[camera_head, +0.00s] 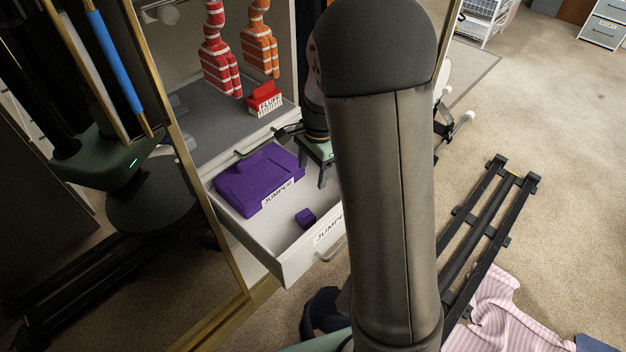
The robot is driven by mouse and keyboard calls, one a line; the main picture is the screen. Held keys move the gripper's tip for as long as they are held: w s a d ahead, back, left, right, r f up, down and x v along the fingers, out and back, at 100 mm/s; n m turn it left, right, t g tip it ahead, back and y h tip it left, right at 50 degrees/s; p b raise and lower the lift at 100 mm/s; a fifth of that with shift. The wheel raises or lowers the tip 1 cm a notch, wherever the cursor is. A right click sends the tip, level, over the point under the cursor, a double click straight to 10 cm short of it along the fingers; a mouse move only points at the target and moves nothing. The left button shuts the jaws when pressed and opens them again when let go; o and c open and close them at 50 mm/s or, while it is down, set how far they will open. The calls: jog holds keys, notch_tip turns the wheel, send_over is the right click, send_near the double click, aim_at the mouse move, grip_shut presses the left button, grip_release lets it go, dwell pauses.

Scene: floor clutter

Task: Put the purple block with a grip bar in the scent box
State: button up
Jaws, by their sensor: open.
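A small purple block (305,217) lies on the floor of an open white drawer (285,238), near its front; its grip bar is too small to make out. My gripper (314,172) is open, pointing down over the drawer beyond the small block. It is apart from the block and empty as far as I can see. My arm hides part of the gripper and the drawer's right side. I cannot pick out a scent box for certain; a hidden part of the drawer may hold more.
A larger purple folded jumper (250,182) labelled JUMPER fills the drawer's left side. A red labelled item (265,98) sits on the grey shelf above, below hanging red (218,55) and orange (259,42) striped clothes. A black rack (490,235) and pink striped cloth (515,315) lie on the carpet.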

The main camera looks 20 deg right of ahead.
jog(key=s+a+r+n, duration=0.1)
jog(key=s+r+n, duration=0.1)
jog(key=s+n, duration=0.2)
jog(key=s+a+r+n, duration=0.1)
jog(key=s+r+n, duration=0.2)
jog(key=s, duration=0.5)
jog(key=shift+s+r+n, duration=0.2)
jog(key=shift+r+n, duration=0.15)
jog(key=shift+n, duration=0.05)
jog(key=shift+o, duration=0.6)
jog(key=s+n+h, duration=0.1)
jog(key=s+n, duration=0.6)
jog(key=s, duration=0.3)
jog(key=shift+s+r+h, duration=0.25)
jog(key=shift+s+h, duration=0.05)
jog(key=shift+a, duration=0.1)
